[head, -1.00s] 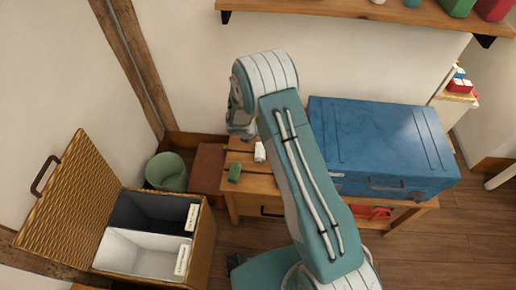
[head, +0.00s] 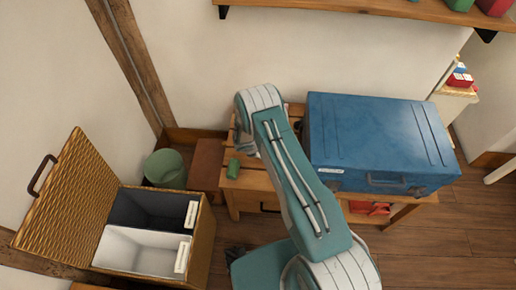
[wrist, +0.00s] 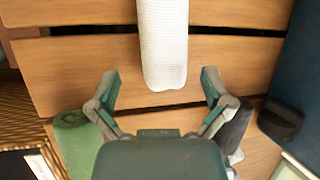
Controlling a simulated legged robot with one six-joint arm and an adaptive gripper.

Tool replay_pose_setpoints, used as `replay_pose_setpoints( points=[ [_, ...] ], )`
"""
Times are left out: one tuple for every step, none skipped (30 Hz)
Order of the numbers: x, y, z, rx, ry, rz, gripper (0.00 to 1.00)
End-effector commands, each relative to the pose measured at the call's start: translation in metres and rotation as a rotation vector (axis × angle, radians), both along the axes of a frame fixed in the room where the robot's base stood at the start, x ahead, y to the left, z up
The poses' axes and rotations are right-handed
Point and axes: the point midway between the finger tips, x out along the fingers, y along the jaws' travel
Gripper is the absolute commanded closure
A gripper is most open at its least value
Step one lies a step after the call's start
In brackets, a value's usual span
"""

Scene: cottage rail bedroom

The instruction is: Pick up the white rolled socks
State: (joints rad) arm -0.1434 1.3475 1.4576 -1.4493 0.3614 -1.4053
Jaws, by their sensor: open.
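The white rolled socks (wrist: 163,45) lie on a slatted wooden bench top in the wrist view, a pale ribbed roll pointing toward me. My gripper (wrist: 160,78) is open, with one finger on each side of the near end of the roll. Neither finger appears to touch it. In the head view my arm hides the socks and most of the gripper over the bench (head: 245,181).
A green roll (head: 233,168) lies on the bench to the left, also in the wrist view (wrist: 75,143). A dark grey roll (wrist: 236,128) lies at right. A blue chest (head: 380,140) fills the bench's right. A wicker hamper (head: 198,245) stands open at left.

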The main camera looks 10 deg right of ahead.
Motion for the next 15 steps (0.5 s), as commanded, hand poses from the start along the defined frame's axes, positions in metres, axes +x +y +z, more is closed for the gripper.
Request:
replay_pose_setpoints(
  points=[
    [0.0,-0.004,-0.01,0.0,0.002,-0.002,0.0],
    [0.001,-0.005,-0.014,0.0,0.002,-0.002,0.0],
    [0.004,-0.007,-0.018,0.001,-0.001,-0.002,0.0],
    [0.005,-0.008,-0.02,0.0,0.0,-0.001,0.0],
    [0.006,-0.008,-0.023,0.0,0.0,-0.001,0.0],
    [0.006,-0.009,-0.025,0.0,0.0,-0.001,0.0],
    [0.007,-0.01,-0.026,0.0,0.0,-0.001,0.0],
    [0.007,-0.01,-0.027,0.001,-0.001,-0.002,0.0],
    [0.008,-0.01,-0.027,0.001,-0.001,-0.002,0.0],
    [0.008,-0.01,-0.027,0.001,-0.001,-0.002,0.0],
    [0.008,-0.01,-0.027,0.0,-0.002,-0.002,0.0],
    [0.008,-0.01,-0.027,0.0,0.0,-0.001,0.0],
    [0.008,-0.01,-0.027,0.0,0.0,-0.001,0.0],
    [0.008,-0.01,-0.027,0.0,0.0,-0.001,0.0],
    [0.008,-0.01,-0.027,0.0,0.0,-0.001,0.09]
  ],
)
